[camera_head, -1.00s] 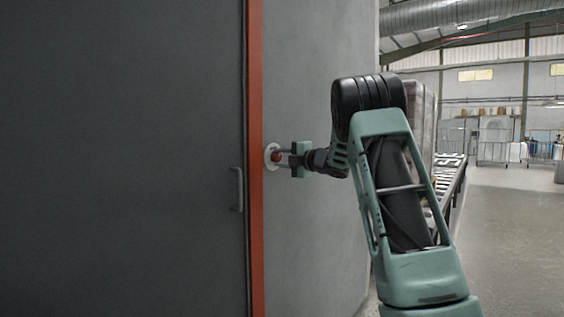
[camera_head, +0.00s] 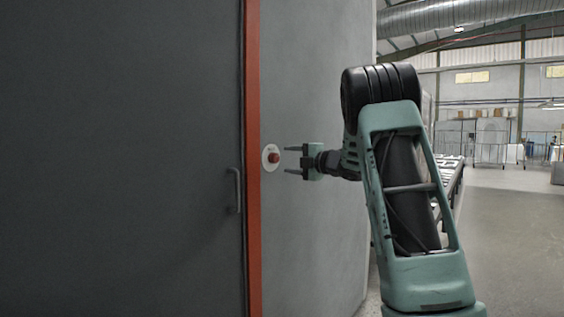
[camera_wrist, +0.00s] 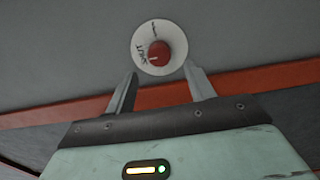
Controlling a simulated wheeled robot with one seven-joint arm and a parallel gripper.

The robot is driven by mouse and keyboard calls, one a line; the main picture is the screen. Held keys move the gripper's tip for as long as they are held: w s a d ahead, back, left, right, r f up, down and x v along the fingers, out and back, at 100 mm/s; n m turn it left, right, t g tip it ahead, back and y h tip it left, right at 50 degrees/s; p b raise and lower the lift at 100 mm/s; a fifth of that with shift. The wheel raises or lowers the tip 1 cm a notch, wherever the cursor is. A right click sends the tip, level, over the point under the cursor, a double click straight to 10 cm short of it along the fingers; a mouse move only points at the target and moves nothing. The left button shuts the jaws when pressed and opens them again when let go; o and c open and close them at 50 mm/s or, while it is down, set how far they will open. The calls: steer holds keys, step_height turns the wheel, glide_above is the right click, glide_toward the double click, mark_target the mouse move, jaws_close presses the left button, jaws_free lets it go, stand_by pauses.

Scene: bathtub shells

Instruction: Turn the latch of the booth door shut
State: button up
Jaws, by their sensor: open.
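The latch is a red knob (camera_head: 274,157) on a round white plate (camera_head: 267,164), fixed to the grey wall just right of the orange door frame. In the wrist view the red knob (camera_wrist: 159,52) shows a pale line at its lower left. The plate (camera_wrist: 176,38) bears dark lettering at its top and left; the line lies near the left word, too small to read surely. The dark grey booth door (camera_head: 130,150) sits flush with its frame. My gripper (camera_head: 285,160) is open and empty, a little right of the knob. In the wrist view its fingertips (camera_wrist: 160,72) are apart and clear of the knob.
A bar handle (camera_head: 236,190) stands out from the door's right edge. The orange frame (camera_head: 253,230) runs top to bottom beside the door. A conveyor (camera_head: 452,178) lies behind my arm. Open floor (camera_head: 510,230) is at right.

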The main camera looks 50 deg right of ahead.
steer(key=s+d, duration=0.1)
steer(key=s, duration=1.1)
steer(key=shift+s+b, duration=0.2)
steer(key=shift+b, duration=0.1)
